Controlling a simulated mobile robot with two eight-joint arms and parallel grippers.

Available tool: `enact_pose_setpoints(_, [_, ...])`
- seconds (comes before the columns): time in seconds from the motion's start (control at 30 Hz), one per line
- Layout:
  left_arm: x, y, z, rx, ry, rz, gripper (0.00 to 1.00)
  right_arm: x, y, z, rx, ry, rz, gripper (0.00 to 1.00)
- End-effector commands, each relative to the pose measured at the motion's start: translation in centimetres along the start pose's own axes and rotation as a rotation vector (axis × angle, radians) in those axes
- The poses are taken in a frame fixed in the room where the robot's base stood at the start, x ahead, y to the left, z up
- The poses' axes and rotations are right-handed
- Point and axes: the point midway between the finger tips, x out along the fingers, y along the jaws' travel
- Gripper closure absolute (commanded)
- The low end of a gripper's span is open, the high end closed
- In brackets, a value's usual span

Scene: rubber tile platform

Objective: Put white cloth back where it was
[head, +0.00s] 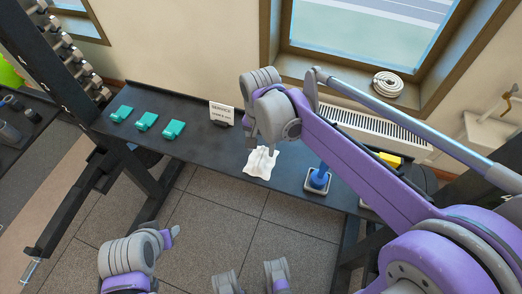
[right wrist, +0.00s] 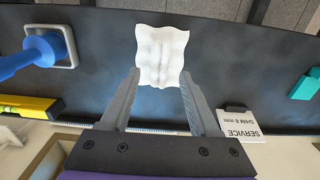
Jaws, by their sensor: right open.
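The white cloth (head: 260,166) lies on the black bench top near its front edge, rumpled with raised folds. It also shows in the right wrist view (right wrist: 161,55), ahead of the fingertips. My right gripper (head: 256,146) is above and just behind the cloth, pointing down. In the right wrist view its two fingers (right wrist: 160,75) are apart with nothing held, and the cloth's near edge appears between the tips. I cannot tell whether they touch it. Grey and purple parts of mine show at the bottom of the head view, but the left gripper's jaws cannot be made out clearly.
A blue-handled tool on a square grey base (head: 319,181) stands right of the cloth. A white service sign (head: 221,113) and several teal blocks (head: 147,121) are to the left. A yellow level (right wrist: 28,106) lies near the back edge. Bare bench surrounds the cloth.

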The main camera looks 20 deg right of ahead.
Motion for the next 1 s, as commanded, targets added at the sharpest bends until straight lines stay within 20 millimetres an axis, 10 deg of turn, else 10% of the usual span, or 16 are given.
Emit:
enact_pose_setpoints(0.53, [-1.0,0.0,-0.6,0.000,0.004,0.000,0.50,-8.3,0.0,0.0,0.000,0.000,0.000,0.38])
enact_pose_setpoints(0.77, [-0.9,0.0,-0.6,0.000,0.004,0.000,0.50,-7.5,2.1,1.0,-0.066,0.040,-0.034,0.38])
enact_pose_setpoints(1.0, [-0.9,0.0,-0.6,0.000,0.004,0.000,0.50,-2.6,9.0,5.2,-0.333,0.225,-0.124,0.38])
